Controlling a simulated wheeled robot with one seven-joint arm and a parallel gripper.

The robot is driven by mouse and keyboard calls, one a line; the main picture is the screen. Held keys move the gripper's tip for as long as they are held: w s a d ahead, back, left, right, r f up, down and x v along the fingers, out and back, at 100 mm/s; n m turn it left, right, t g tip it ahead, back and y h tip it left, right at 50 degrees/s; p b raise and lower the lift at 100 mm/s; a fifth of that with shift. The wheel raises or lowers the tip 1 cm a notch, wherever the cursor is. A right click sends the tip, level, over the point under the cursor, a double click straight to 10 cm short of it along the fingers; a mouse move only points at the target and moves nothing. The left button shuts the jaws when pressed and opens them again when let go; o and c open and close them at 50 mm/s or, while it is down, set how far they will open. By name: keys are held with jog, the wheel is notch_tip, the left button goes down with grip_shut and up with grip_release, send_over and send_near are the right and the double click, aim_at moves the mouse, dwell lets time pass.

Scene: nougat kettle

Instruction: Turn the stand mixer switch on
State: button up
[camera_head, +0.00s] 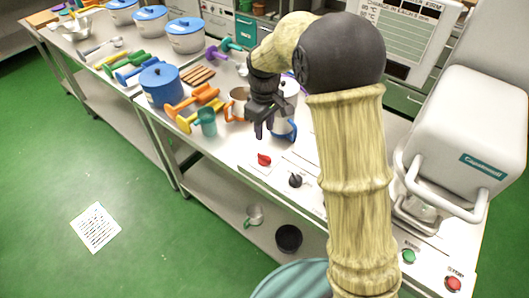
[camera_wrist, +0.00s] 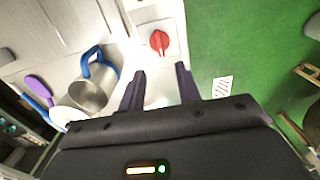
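A large white machine (camera_head: 465,135) that looks like the mixer stands on the counter at the right, with a curved handle frame. In front of it are a green START button (camera_head: 408,256) and a red STOP button (camera_head: 453,283). A red rotary knob (camera_head: 264,159) and a black knob (camera_head: 295,180) sit on plates near the counter's front edge. I cannot tell which control is the mixer switch. My gripper (camera_head: 265,130) hangs above the counter, apart from the red knob. In the wrist view my gripper (camera_wrist: 160,85) is open and empty, with the red knob (camera_wrist: 159,42) beyond the fingertips.
A metal pot with a blue handle (camera_wrist: 92,88) stands left of the fingers in the wrist view. A blue lidded pot (camera_head: 161,86) and several coloured utensils crowd the counter at left. A lower shelf (camera_head: 215,195) holds a cup and a black bowl. Green floor is open.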

aim_at(265, 155)
notch_tip(265, 155, down, 12)
jog(key=shift+d+r+p, duration=0.1)
jog(key=shift+r+p, duration=0.15)
jog(key=shift+p, duration=0.2)
grip_shut()
